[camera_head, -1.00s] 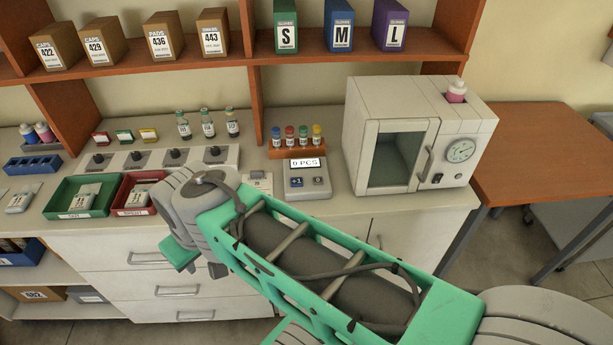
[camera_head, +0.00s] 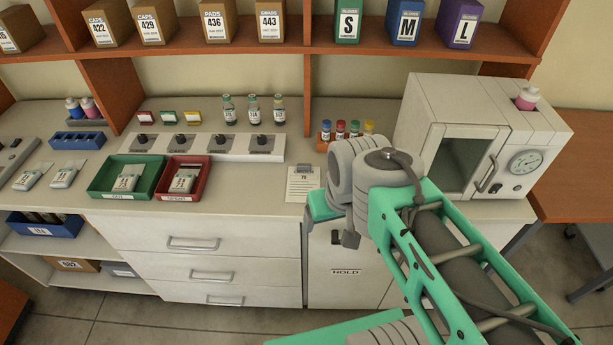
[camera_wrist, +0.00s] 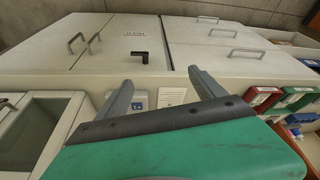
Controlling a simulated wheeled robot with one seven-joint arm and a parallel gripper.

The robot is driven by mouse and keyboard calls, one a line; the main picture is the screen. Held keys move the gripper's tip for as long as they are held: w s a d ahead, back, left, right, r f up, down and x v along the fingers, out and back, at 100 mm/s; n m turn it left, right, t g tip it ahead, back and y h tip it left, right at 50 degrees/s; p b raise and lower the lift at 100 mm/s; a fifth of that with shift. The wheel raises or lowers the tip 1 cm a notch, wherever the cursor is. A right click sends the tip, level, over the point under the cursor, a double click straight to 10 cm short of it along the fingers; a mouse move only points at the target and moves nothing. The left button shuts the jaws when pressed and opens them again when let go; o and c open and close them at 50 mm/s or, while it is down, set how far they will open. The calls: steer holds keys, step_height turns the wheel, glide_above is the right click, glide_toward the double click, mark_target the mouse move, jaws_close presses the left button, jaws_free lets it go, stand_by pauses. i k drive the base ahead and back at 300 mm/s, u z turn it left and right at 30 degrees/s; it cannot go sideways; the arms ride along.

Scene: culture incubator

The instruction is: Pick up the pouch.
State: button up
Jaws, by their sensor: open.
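White labelled pouches lie on the counter in the head view. One pouch (camera_head: 126,181) is in the green tray (camera_head: 101,190) and one pouch (camera_head: 183,182) is in the red tray (camera_head: 165,194). Two more pouches, one left (camera_head: 30,177) and one right (camera_head: 65,176), lie on the bare counter at the left. My gripper (camera_wrist: 163,88) is open and empty in the wrist view, over the counter's front edge. In the head view my arm end is right of both trays, apart from every pouch, and the jaws are mostly hidden.
A clipboard (camera_head: 303,184) lies between the red tray and my arm. A switch panel (camera_head: 199,144) and several vials stand behind the trays. The incubator (camera_head: 462,135) is at the right, partly behind my arm. A blue rack (camera_head: 78,140) stands at the back left.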

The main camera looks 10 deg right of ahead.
mark_target(28, 179)
steer(key=u, duration=0.55)
steer(key=k, duration=1.3)
steer(key=u, duration=1.15)
steer(key=i, duration=0.55)
steer(key=u, duration=0.5)
steer(key=i, duration=0.8)
steer(key=z, duration=0.75)
steer(key=i, duration=0.45)
steer(key=z, duration=0.45)
